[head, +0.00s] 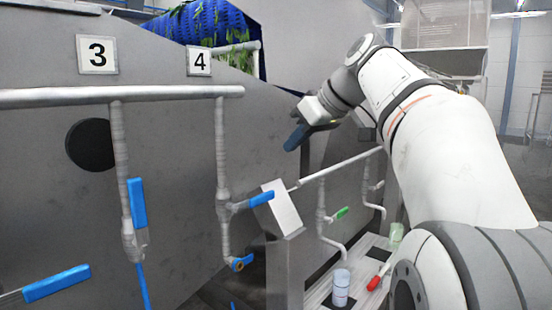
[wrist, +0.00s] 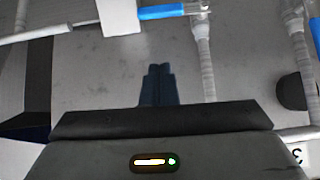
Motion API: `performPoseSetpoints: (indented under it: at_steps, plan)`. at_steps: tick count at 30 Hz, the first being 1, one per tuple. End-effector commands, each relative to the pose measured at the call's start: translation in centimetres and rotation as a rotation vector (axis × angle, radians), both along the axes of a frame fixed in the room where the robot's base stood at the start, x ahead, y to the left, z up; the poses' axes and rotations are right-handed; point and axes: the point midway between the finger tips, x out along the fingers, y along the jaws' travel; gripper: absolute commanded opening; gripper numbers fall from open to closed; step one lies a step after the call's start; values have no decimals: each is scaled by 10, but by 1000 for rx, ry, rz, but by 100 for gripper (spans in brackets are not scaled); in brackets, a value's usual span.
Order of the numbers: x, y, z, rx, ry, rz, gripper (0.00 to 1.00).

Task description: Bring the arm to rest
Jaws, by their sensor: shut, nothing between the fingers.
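My gripper (head: 295,137) is in the upper middle of the head view, at the end of my white arm, which reaches in from the right. Its blue fingers point down and left in front of the grey wall. In the wrist view the two fingers (wrist: 157,84) lie side by side, closed together with nothing between them. They are apart from the pipes and valve handles around them.
Grey pipes (head: 221,150) with a blue valve handle (head: 262,199) stand below and left of my gripper. A cup (head: 341,288), a red-tipped object (head: 374,283) and a green handle (head: 342,213) are lower right. Signs 3 (head: 97,54) and 4 (head: 199,62) hang left.

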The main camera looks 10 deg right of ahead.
Motion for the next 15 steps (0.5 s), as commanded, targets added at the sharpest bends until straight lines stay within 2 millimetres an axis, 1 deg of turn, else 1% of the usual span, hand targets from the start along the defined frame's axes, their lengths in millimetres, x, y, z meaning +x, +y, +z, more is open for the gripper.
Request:
performPoseSetpoints:
  at_steps: [2,5,8,9,11,12,14,15]
  plan:
    - [-4,2,-6,3,21,-17,0]
    - [-15,9,-31,9,82,-72,0]
    - [-33,19,-71,9,168,-158,0]
    - [-43,22,-90,4,205,-197,0]
    - [-58,27,-118,-6,257,-254,0]
    - [-69,30,-137,-15,287,-290,0]
    - [-87,33,-166,-31,328,-343,0]
    - [-100,35,-186,-43,353,-376,0]
